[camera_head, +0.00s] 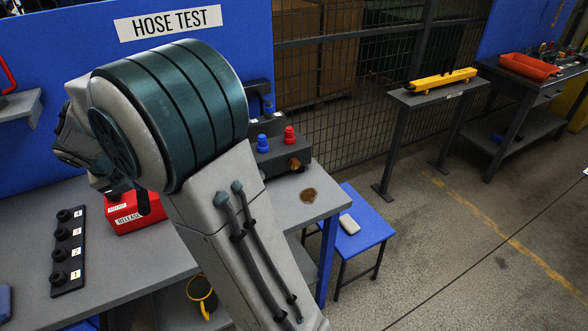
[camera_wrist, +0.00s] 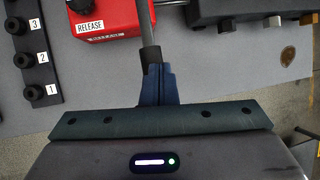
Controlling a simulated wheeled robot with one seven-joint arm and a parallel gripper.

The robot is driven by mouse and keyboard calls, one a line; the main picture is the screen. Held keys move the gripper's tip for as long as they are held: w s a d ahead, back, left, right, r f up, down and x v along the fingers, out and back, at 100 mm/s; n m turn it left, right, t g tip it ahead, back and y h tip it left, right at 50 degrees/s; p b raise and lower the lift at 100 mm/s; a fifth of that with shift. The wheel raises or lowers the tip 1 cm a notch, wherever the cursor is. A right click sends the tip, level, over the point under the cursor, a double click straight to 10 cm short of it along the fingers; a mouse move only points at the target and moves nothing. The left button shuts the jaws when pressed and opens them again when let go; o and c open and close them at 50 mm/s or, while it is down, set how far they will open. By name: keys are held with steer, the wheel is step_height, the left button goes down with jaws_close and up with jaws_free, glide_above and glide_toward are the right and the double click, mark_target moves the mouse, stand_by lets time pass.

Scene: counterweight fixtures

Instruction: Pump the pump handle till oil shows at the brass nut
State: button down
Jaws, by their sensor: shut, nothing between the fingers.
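The red pump (camera_head: 135,215) with RELEASE labels sits on the grey bench, partly behind my arm; it also shows in the wrist view (camera_wrist: 103,15). Its handle, a grey rod with a black grip (camera_wrist: 150,56), runs down toward my gripper (camera_wrist: 154,68). My blue fingers are shut together at the grip's end, with nothing held between them; I cannot tell whether they touch it. A brass nut (camera_head: 295,164) sits on the dark block right of the pump, also in the wrist view (camera_wrist: 274,21). A brown patch (camera_head: 308,195) lies on the bench below the nut.
A black strip with numbered knobs (camera_head: 68,250) lies left of the pump. Blue and red fittings (camera_head: 290,136) stand on the dark block. A blue stool (camera_head: 352,228) stands right of the bench. My arm hides much of the bench.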

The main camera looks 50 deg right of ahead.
step_height(320, 180, down, 7)
steer(key=b, duration=0.3)
steer(key=shift+r, duration=0.2)
step_height(320, 180, up, 13)
steer(key=p, duration=1.2)
steer(key=shift+f, duration=0.4)
steer(key=shift+s+d+r+m, duration=0.1)
steer(key=shift+s+r+m, duration=0.1)
steer(key=shift+s+m, duration=0.35)
steer(key=s+m+y+b, duration=0.3)
steer(key=s+m+b, duration=0.3)
steer(key=s+m, duration=2.1)
steer(key=m, duration=0.4)
steer(key=shift+y, duration=0.4)
